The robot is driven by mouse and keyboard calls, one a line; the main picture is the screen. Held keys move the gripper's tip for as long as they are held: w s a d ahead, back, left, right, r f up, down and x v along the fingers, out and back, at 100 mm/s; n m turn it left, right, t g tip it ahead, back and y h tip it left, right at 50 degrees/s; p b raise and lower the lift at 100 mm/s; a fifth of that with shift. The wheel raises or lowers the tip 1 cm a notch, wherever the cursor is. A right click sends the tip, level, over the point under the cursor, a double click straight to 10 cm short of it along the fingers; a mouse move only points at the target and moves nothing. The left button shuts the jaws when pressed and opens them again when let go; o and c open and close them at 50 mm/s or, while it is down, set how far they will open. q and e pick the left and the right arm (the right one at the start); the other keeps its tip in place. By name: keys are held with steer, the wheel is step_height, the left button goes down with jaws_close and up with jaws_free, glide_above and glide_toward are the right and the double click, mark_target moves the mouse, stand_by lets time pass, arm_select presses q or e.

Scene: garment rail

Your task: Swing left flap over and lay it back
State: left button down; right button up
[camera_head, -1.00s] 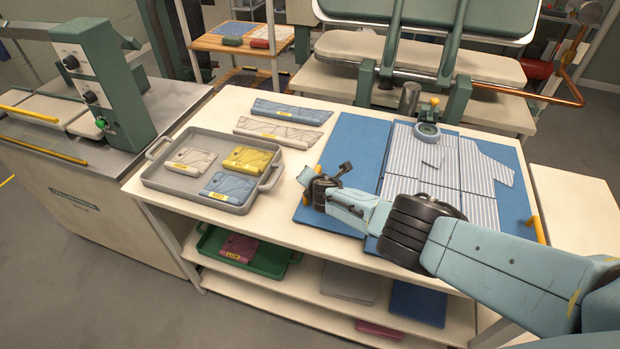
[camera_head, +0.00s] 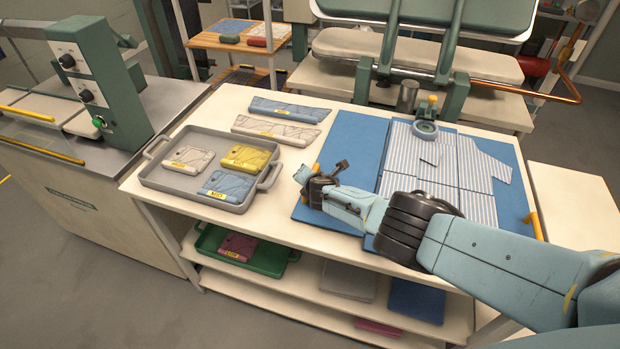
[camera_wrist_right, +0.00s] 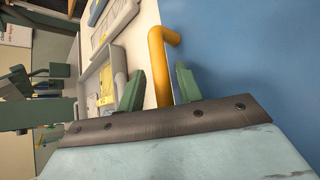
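The folding board lies on the table with its blue left flap (camera_head: 352,150) flat and bare. My right arm hides the front of the board and part of the shirt. My left gripper is not in view.
A grey tray (camera_head: 153,183) with several folded packets stands left of the board. Two long flat pieces, one blue (camera_head: 290,110) and one whitish (camera_head: 274,131), lie behind it. A green press frame (camera_head: 455,100) rises behind the board. Another yellow handle (camera_head: 536,227) is at the right.

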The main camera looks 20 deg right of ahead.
steer(key=shift+p+v, duration=1.55)
steer(key=shift+p, duration=0.6)
steer(key=shift+s+d, duration=0.15)
steer(key=shift+s, duration=0.05)
steer(key=shift+p+v, duration=0.4)
steer(key=shift+v, duration=0.6)
steer(key=v, duration=0.8)
steer(key=shift+a, duration=0.25)
